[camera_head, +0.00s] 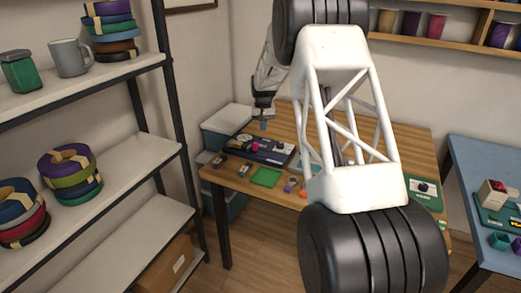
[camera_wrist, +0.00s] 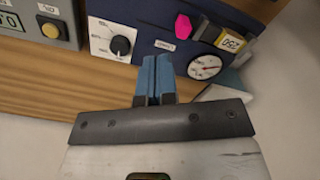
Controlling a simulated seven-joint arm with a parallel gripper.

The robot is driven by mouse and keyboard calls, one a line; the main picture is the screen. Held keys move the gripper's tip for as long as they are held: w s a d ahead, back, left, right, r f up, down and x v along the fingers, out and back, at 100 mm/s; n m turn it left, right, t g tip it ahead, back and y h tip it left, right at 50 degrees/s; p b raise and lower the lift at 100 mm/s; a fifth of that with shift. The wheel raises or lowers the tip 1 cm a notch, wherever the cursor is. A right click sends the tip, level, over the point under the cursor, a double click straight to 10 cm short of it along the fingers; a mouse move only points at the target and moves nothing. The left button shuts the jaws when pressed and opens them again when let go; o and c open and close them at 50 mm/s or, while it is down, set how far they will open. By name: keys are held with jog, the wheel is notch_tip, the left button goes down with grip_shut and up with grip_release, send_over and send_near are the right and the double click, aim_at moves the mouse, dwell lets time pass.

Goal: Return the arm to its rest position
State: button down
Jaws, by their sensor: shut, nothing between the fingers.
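My gripper (camera_head: 263,122) is above the left part of the wooden table (camera_head: 221,173), over the dark blue machine (camera_head: 269,155). In the wrist view my gripper (camera_wrist: 155,72) has its two blue fingertips together, with nothing held between them. The dark blue machine (camera_wrist: 145,28) lies beyond the fingertips there, with a black dial, a round gauge, a pink part and a yellow display. I cannot tell the exact height of the fingertips above the table.
A green mat (camera_head: 266,177) and small coloured parts lie in front of the machine. Stacked bins (camera_head: 223,127) stand at the table's left. A shelf (camera_head: 120,165) with cord spools stands further left, and a blue table (camera_head: 478,168) at right.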

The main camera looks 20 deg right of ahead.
jog(key=shift+r, duration=0.65)
jog(key=s+a+r, duration=0.4)
jog(key=s+r, duration=0.2)
jog(key=s, duration=0.3)
jog(key=s+a+r+n+t, duration=0.1)
jog(key=s+a+r, duration=0.4)
jog(key=s, duration=0.4)
jog(key=s+a+r, duration=0.3)
jog(key=s+r, duration=0.4)
jog(key=s, duration=0.2)
jog(key=s+a+f+n, duration=0.1)
jog(key=s+a, duration=0.2)
jog(key=s, duration=1.4)
jog(key=s+a+f+t, duration=0.1)
jog(key=s+a+f, duration=0.1)
jog(key=s, duration=1.6)
jog(key=shift+s+a+n+t, duration=0.3)
jog(key=shift+s+a+n, duration=0.1)
jog(key=shift+a, duration=0.35)
